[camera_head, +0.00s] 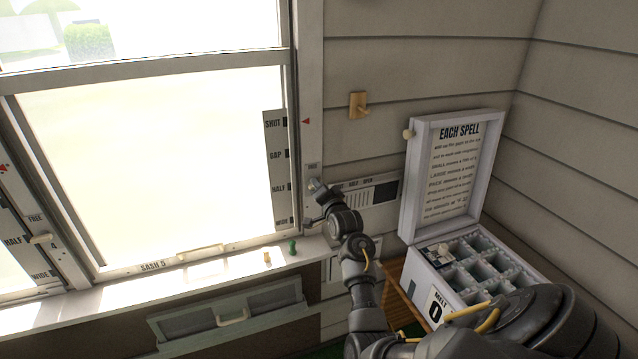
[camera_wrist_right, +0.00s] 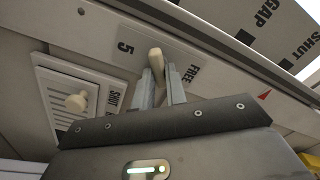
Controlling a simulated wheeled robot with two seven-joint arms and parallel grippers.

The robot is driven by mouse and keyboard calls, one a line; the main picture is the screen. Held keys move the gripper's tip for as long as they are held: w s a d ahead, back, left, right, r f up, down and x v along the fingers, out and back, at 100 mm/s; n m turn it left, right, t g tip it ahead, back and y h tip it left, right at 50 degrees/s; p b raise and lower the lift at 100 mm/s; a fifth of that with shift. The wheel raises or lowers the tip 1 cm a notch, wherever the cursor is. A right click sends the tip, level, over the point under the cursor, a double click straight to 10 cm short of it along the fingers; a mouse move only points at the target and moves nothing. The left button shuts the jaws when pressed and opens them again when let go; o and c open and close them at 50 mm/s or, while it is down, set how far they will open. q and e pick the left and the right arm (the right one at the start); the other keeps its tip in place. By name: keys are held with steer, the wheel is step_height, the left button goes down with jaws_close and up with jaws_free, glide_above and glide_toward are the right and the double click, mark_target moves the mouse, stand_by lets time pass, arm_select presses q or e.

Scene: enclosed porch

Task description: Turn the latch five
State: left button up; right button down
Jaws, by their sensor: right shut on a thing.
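Latch five is a cream lever (camera_wrist_right: 155,60) on the white window frame, between the printed "5" and the word "FREE" in the right wrist view. My right gripper (camera_wrist_right: 163,84) has its two grey fingers shut around this lever. In the head view the right gripper (camera_head: 314,190) is at the right jamb of the window, below a "FREE" label, and it hides most of the latch. The sash marked "SASH 5" (camera_head: 190,258) is low in its frame, near the sill. My left gripper is not in view.
A louvred vent panel with a cream knob (camera_wrist_right: 77,102) is beside the latch. A scale strip (camera_head: 274,170) runs up the jamb. Small pegs (camera_head: 293,247) stand on the sill. An open white box (camera_head: 408,272) with compartments stands at right. A wooden peg mount (camera_head: 358,105) is on the wall.

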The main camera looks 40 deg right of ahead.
steer(key=shift+d+f+m+p, duration=0.1)
steer(key=shift+m+p, duration=1.35)
steer(key=shift+m, duration=2.15)
steer(key=c, duration=1.4)
jaws_free()
steer(key=shift+c, duration=0.2)
